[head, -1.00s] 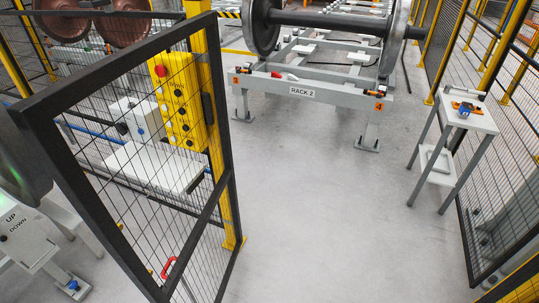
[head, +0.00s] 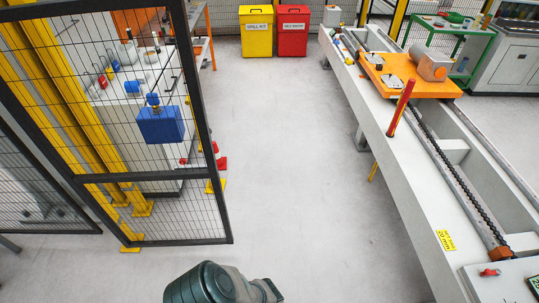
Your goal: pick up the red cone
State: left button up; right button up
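A small red cone (head: 221,161) with a white band stands on the floor just past the right edge of the open mesh gate. The gate's dark frame hides part of it. Neither of my grippers can be made out in the head view, so no hand is seen at the cone.
Clear floor runs up the middle to a yellow bin (head: 256,35) and a red bin (head: 293,34). A long grey bench (head: 405,150) with an orange carriage (head: 410,75) lines the right.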

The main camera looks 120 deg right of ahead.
aim_at(221, 161)
jog(key=z, duration=3.3)
jog(key=i+l+z, duration=0.55)
jog(key=i+z, duration=0.3)
jog(key=i+l+z, duration=0.15)
jog(key=i, duration=0.45)
jog(key=i+z, duration=0.15)
jog(key=i, duration=0.45)
